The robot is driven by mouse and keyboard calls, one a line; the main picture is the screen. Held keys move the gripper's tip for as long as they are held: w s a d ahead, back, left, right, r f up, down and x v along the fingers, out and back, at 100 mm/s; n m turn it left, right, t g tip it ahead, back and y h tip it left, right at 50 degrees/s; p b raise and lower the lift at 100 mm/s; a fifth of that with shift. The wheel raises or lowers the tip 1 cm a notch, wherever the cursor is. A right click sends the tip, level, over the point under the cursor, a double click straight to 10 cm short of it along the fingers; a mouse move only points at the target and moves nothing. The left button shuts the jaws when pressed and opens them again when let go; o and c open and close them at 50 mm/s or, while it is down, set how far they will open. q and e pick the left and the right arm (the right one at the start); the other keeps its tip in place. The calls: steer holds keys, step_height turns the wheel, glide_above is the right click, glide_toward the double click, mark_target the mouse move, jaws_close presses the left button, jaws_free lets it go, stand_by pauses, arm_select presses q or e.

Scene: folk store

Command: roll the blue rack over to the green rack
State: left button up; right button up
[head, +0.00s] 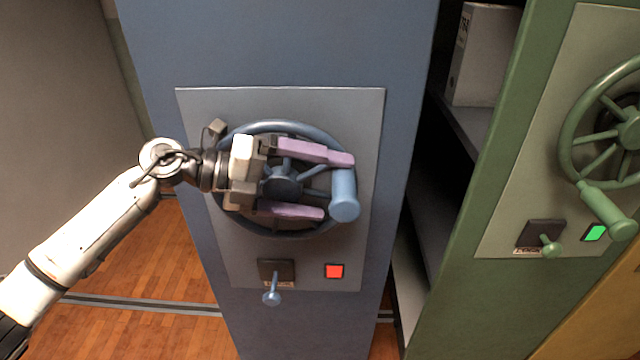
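The blue rack (280,50) stands upright in the middle of the head view. Its grey panel carries a blue spoked handwheel (275,127) with a cylindrical crank handle (344,196) at its right side. My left gripper (331,187) is in front of the wheel, its purple fingers spread apart. The upper fingertip overlaps the handle's top end; the lower one ends just left of the handle. I cannot tell whether they touch it. The green rack (462,270) stands to the right, with its own green wheel (568,135). My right gripper is not in view.
Below the blue wheel are a small lever (272,297) and a red light (334,271); the green rack has a lever (550,247) and a green light (595,233). An open gap with shelves and a white box (482,60) separates the racks. Rails (150,304) cross the wooden floor.

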arm_select(q)
steer(key=s+a+f+g+y, duration=0.1)
steer(key=s+f, duration=0.4)
steer(key=f, duration=0.9)
steer(key=shift+a+f+g+y, duration=0.15)
steer(key=shift+f+g+y, duration=0.1)
steer(key=shift+g+y, duration=0.55)
steer(key=shift+w+a+f+n+p, duration=0.1)
steer(key=shift+a+n+p, duration=0.25)
steer(key=shift+a, duration=0.65)
steer(key=c, duration=0.8)
steer(key=v, duration=0.2)
steer(key=s+p+v, duration=0.1)
steer(key=v, duration=0.2)
steer(key=shift+f, duration=0.15)
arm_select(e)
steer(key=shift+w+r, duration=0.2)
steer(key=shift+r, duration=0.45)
arm_select(q)
steer(key=shift+w+a, duration=0.15)
steer(key=shift+a, duration=0.1)
